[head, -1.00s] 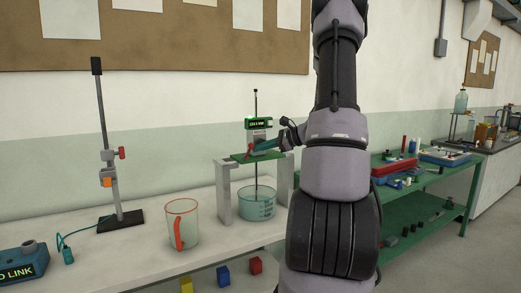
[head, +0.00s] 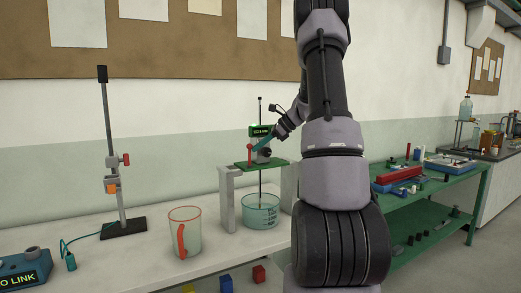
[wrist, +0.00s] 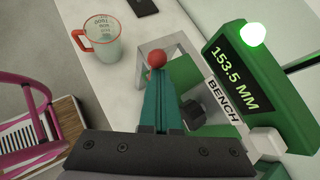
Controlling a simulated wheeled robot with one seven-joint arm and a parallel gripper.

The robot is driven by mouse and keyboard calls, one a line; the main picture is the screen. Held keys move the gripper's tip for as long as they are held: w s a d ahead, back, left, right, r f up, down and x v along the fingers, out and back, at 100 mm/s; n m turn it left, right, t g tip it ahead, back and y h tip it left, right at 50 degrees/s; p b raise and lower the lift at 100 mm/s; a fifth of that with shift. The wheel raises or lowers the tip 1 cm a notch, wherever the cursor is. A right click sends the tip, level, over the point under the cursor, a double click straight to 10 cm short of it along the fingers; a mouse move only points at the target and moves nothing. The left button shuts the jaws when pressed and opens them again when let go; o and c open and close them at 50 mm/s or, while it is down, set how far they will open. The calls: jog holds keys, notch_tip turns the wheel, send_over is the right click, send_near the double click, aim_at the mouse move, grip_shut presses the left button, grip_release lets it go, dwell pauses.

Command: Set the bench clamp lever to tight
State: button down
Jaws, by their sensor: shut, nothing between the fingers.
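The bench clamp (head: 262,153) is a small grey unit with a green display head, on a green plate above a glass beaker. In the wrist view its green head (wrist: 225,45) reads "153.5 MM", with a "BENCH" label below and a lit green lamp. The red lever (head: 250,156) stands about upright at the clamp's left side. Its red ball end (wrist: 156,58) shows at my fingertips in the wrist view; the shaft is hidden there. My gripper (head: 260,142) has teal fingers, shut and empty, right by the ball. I cannot tell if they touch.
A dark knob (wrist: 193,113) sits just right of my fingers. A red-handled jug (head: 185,232) and a stand (head: 115,170) are to the left on the bench.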

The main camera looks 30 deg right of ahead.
jog(key=shift+w+a+r, duration=0.15)
jog(key=shift+w, duration=0.3)
jog(key=shift+w+r, duration=0.1)
dwell(0.4)
